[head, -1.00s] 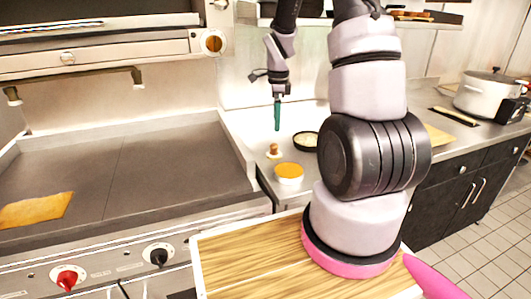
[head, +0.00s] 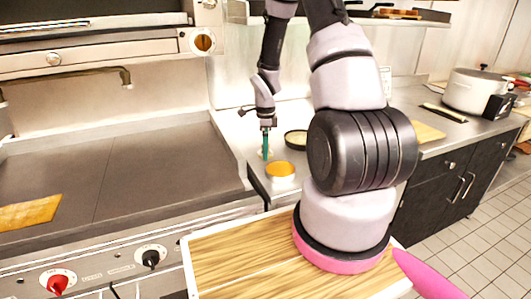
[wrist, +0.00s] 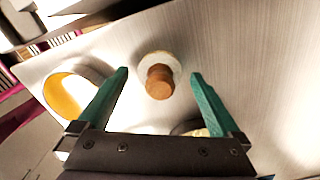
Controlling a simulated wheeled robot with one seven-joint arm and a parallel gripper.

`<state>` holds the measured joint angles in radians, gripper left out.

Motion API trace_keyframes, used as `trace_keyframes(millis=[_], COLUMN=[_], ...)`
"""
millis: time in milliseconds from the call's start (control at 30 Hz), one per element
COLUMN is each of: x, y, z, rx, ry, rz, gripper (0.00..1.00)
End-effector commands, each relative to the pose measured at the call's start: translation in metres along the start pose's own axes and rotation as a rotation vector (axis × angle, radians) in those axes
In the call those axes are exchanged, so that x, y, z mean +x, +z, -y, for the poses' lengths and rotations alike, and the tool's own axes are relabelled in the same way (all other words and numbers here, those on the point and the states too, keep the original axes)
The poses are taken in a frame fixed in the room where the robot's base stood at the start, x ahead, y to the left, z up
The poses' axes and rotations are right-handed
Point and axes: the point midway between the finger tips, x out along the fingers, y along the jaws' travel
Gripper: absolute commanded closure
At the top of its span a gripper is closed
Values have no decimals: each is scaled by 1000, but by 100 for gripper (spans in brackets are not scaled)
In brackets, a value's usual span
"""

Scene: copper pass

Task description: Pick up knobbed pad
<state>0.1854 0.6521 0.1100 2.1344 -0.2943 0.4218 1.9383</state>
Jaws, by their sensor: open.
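The knobbed pad (wrist: 159,79) is in the wrist view, a pale round disc with a brown wooden knob standing up from it. It lies on the steel counter between and a little beyond my fingertips. My gripper (wrist: 159,74) has two green fingers, spread open with nothing between them. In the head view my gripper (head: 266,146) points down over the counter, and its fingers hide most or all of the pad there.
A white bowl of orange contents (head: 281,171) stands close to the gripper; it also shows in the wrist view (wrist: 68,95). A dark round dish (head: 296,139) sits just behind. The griddle (head: 120,170) is at left, and a white pot (head: 477,92) is far right.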

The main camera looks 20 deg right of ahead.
Motion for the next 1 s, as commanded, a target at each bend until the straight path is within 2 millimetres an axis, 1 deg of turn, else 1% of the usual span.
trace_keyframes(millis=[200,233,267,300,367,400,433,467,500,667,767,867,1000], x=[1,1,1,1,1,1,1,1,1,0,-7,-23,-52], y=[0,0,0,0,0,0,0,0,0,0,0,0,1], z=[0,0,0,0,0,0,0,0,0,0,1,2,1], rx=[0,0,0,0,0,0,0,0,0,0,0,0,-1], ry=[-1,-1,-1,-1,-1,-1,-1,-1,-1,-1,-4,-6,-7], rz=[0,0,0,0,0,0,0,0,0,0,0,1,1], gripper=[0,4,15,31,54,69,80,84,92,93,93,93,93])
